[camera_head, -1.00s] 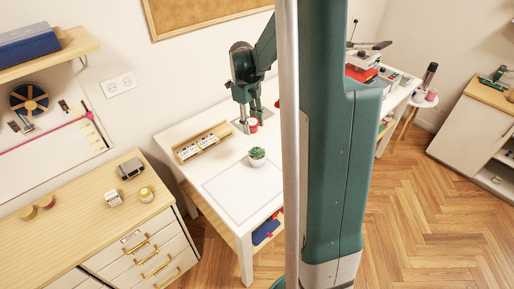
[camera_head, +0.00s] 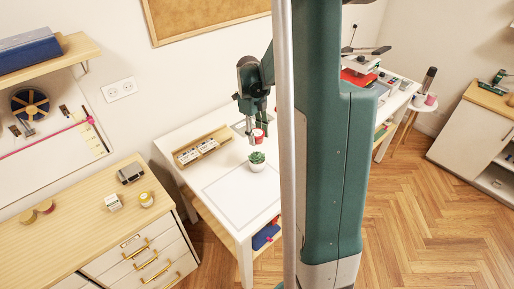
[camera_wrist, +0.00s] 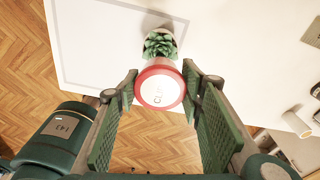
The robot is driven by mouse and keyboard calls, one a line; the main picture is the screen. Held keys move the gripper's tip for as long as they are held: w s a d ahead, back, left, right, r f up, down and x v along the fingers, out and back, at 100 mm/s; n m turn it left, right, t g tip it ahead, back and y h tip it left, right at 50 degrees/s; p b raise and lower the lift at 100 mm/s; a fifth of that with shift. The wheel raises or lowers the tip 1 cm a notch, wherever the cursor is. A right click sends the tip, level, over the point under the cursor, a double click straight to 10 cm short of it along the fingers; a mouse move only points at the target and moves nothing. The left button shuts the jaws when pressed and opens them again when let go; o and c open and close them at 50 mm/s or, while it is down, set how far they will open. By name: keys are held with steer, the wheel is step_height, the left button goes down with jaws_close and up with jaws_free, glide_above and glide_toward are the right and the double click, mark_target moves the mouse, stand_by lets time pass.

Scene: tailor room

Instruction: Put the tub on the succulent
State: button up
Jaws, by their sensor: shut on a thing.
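The tub (camera_wrist: 160,88) is a small round container with a red rim and a pale lid with lettering. My gripper (camera_wrist: 161,95) is shut on it in the wrist view. In the head view my gripper (camera_head: 256,138) holds the red-and-white tub (camera_head: 259,135) above the white table, just behind the succulent. The succulent (camera_head: 257,158) is a green plant in a white pot on the table.
The white table (camera_head: 222,170) carries a wooden tray (camera_head: 186,156) with small white boxes at its left. A grey-outlined rectangle marks the front of the tabletop, mostly clear. A wooden-topped drawer cabinet (camera_head: 90,215) stands at the left.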

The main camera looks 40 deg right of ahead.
mark_target(255, 132)
steer(key=shift+f, duration=1.25)
steer(key=shift+f, duration=0.1)
steer(key=shift+f, duration=2)
steer(key=shift+f, duration=0.2)
steer(key=o, duration=0.9)
steer(key=shift+r, duration=0.15)
steer(key=r, duration=0.4)
steer(key=w+r, duration=0.1)
steer(key=r, duration=0.7)
steer(key=shift+w+a, duration=0.2)
